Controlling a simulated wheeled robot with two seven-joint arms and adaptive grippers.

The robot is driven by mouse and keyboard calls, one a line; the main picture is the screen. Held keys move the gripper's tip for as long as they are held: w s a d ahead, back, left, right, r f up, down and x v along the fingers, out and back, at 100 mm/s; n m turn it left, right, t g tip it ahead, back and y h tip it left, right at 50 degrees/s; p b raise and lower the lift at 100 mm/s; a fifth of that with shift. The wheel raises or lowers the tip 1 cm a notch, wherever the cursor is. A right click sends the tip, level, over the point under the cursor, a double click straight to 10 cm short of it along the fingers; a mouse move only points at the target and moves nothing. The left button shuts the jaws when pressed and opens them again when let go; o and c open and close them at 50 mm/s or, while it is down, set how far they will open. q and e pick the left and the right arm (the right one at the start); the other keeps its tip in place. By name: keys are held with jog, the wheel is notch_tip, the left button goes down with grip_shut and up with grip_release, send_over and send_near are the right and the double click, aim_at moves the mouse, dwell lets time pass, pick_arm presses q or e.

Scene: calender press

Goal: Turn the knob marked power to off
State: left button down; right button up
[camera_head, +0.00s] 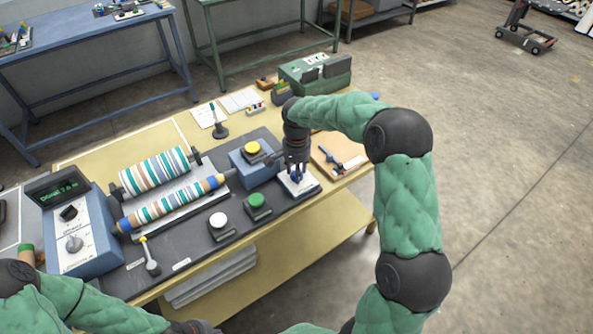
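My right gripper (296,175) points down over a small white plate (309,186) at the right end of the dark machine base. A small blue part, possibly a knob, shows between or just behind its fingertips. Whether the fingers touch or grip it cannot be told. A blue-grey control box (94,235) stands at the left with a grey round knob (75,243), a black switch (68,212) and a green-lit display (59,191). The labels are too small to read, so I cannot tell which knob is marked power. My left gripper is not visible.
Striped rollers (155,171) lie beside the control box. A white button (218,220), a green button (257,200), a yellow button (252,148) and a yellow-tipped lever (148,256) stand on the base. A clipboard (350,146) lies right of my gripper.

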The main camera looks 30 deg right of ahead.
jog(key=shift+a, duration=0.15)
jog(key=shift+s+n+p, duration=0.1)
jog(key=shift+n+p, duration=1)
jog(key=shift+n, duration=0.2)
jog(key=n+p, duration=0.2)
jog(key=n, duration=0.1)
jog(key=shift+s+p, duration=0.1)
jog(key=shift+p, duration=0.2)
jog(key=n+p, duration=0.2)
jog(key=n, duration=0.3)
jog(key=shift+f+p, duration=0.15)
jog(key=shift+p, duration=0.15)
jog(key=shift+s+f+n+p, duration=0.1)
jog(key=shift+n+p, duration=0.2)
jog(key=shift+n, duration=0.3)
jog(key=shift+f+n, duration=0.1)
jog(key=shift+n, duration=0.2)
jog(key=o, duration=1.1)
jog(key=shift+r, duration=0.2)
